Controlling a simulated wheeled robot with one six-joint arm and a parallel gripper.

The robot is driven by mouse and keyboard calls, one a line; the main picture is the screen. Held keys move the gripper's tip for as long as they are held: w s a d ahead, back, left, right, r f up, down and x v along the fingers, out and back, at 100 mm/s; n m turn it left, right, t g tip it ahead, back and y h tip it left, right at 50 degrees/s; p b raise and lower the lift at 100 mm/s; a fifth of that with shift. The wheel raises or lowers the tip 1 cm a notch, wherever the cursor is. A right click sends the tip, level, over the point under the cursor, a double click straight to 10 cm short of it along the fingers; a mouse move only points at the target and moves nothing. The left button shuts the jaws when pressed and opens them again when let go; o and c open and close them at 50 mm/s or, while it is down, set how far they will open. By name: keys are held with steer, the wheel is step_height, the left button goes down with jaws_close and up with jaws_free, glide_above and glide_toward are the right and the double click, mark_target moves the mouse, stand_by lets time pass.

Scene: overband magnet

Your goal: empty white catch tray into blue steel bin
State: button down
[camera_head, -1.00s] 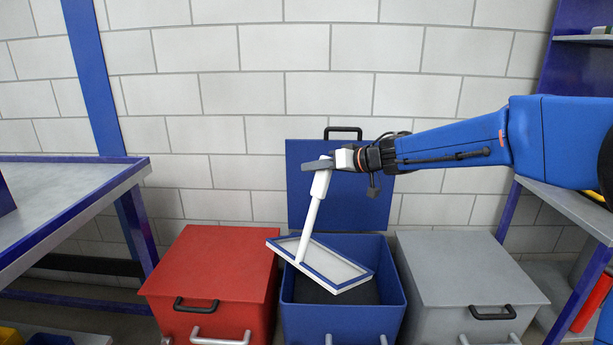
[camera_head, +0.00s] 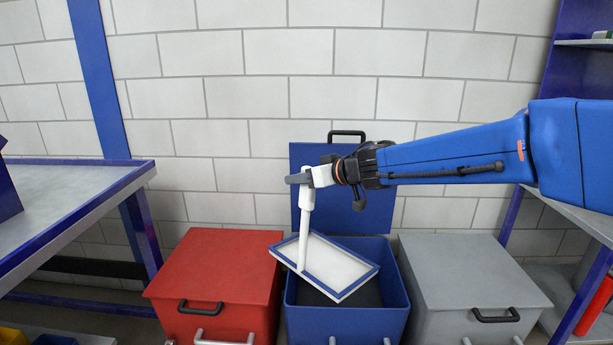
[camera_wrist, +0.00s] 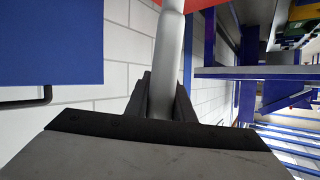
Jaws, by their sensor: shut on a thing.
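My gripper (camera_head: 300,179) is shut on the white handle (camera_head: 306,210) of the catch tray. The catch tray (camera_head: 335,255) is white with a blue rim and hangs tilted over the open blue steel bin (camera_head: 390,311). Its inner face shows in the head view, and I see nothing lying on it. The bin's lid (camera_head: 378,208) stands up at the back against the wall. Dark content or a dark floor (camera_head: 366,291) shows inside the bin. In the wrist view the handle (camera_wrist: 165,65) runs up from between the dark jaws; the tray's plate is not clearly visible there.
A red bin (camera_head: 222,263) with a closed lid stands left of the blue bin, and a grey closed bin (camera_head: 465,272) stands right. A grey-topped table (camera_head: 75,195) is at the left. Shelving with a grey top (camera_head: 575,212) is at the right.

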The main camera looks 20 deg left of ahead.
steer(key=shift+n+t, duration=0.3)
steer(key=shift+n, duration=0.3)
steer(key=shift+s+a+r, duration=0.1)
steer(key=shift+s+a, duration=0.25)
steer(key=shift+s, duration=0.35)
steer(key=shift+s+a+f, duration=0.1)
steer(key=shift+s+a, duration=0.3)
steer(key=shift+s, duration=0.25)
steer(key=shift+s+a+r, duration=0.1)
steer(key=shift+s+a, duration=0.25)
steer(key=shift+s, duration=0.35)
steer(key=shift+s, duration=0.1)
